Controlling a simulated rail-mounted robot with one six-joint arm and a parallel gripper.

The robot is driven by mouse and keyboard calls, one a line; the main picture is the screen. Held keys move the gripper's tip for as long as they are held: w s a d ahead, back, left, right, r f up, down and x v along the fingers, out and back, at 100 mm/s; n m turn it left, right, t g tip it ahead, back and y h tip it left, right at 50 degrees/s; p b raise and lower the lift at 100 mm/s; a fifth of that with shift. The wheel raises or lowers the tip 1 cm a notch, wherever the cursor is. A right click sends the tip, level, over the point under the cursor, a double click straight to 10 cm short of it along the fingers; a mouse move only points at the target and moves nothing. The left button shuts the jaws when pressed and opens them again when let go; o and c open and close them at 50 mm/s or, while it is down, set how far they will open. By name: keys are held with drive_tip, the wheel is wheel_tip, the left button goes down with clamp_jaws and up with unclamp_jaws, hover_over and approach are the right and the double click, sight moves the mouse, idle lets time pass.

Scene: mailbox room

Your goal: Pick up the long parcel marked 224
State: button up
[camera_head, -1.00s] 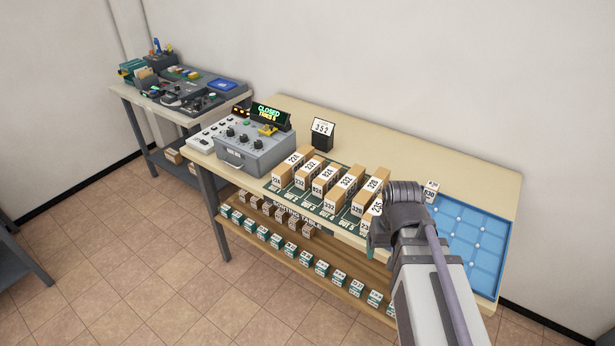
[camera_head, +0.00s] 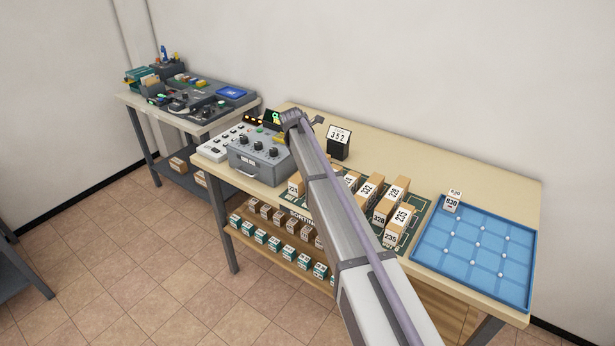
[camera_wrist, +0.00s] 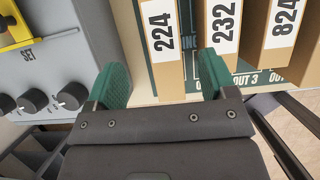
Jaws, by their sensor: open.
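The long parcel marked 224 (camera_wrist: 160,32) is a tan box with a white label on top. In the wrist view it lies ahead of and between the spread green fingers of my gripper (camera_wrist: 163,74), which is open and empty. I cannot tell the height gap between fingers and parcel. In the head view the front end of parcel 224 (camera_head: 294,187) shows at the left of the parcel row; my arm covers much of the row. My wrist is over the row's left end, by the grey control box.
The grey control box (camera_head: 258,157) with knobs is close on the left. A 352 sign (camera_head: 339,140) stands behind. A blue tray (camera_head: 470,262) is at right.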

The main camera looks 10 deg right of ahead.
drive_tip(key=b+x, duration=0.4)
drive_tip(key=x, duration=0.1)
drive_tip(key=b+x, duration=0.4)
drive_tip(key=x, duration=0.1)
drive_tip(key=shift+s+f, duration=0.2)
drive_tip(key=shift+r, duration=0.3)
drive_tip(key=shift+c, duration=0.3)
drive_tip(key=c, duration=1.2)
